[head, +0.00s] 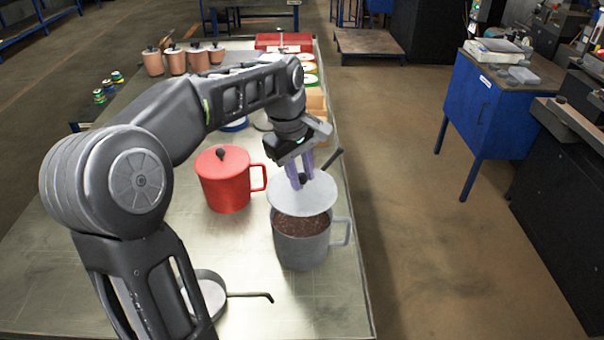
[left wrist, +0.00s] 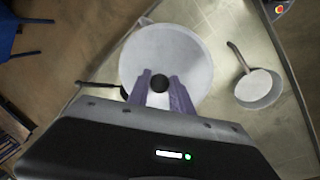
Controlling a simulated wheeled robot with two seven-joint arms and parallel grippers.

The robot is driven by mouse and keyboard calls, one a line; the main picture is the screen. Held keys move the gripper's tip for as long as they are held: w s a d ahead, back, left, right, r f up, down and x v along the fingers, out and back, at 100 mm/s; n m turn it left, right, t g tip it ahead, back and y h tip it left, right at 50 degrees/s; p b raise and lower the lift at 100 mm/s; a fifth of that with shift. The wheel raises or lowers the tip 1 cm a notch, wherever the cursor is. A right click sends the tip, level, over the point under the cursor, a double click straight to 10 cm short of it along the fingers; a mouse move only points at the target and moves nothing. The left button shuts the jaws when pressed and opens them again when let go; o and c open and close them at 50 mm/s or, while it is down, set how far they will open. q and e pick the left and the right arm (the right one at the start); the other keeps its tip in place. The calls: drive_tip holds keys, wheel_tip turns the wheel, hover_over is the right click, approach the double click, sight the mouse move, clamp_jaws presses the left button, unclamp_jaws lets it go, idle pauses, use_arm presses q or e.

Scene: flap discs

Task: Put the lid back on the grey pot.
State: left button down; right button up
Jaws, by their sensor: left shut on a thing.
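The grey pot (head: 302,250) stands on the table near its right edge, with its handle to the right. It is open at the front of its mouth and holds a brown, grainy content. The pale grey lid (head: 303,198) is above the pot's mouth, over its far part, apart from the front rim. My left gripper (head: 303,178) is shut on the lid's dark knob. In the left wrist view the lid (left wrist: 185,55) lies below the fingers, with the knob between the fingertips (left wrist: 160,85); it hides the pot there. My right gripper is not in view.
A red lidded pot (head: 226,185) stands left of the grey pot. A small pan (head: 210,296) with a thin handle lies at the front, partly behind my arm. Copper-coloured pots (head: 176,61) and a red case (head: 284,42) stand at the back.

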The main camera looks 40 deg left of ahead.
sight(301, 196)
use_arm(q)
wheel_tip(301, 196, down, 4)
drive_tip(key=b, duration=0.3)
drive_tip(key=shift+f+b, duration=1.1)
drive_tip(key=shift+f, duration=0.1)
idle(0.6)
drive_tip(key=shift+f, duration=0.1)
idle(1.3)
drive_tip(key=c, duration=1.1)
unclamp_jaws()
drive_tip(key=shift+o, duration=0.4)
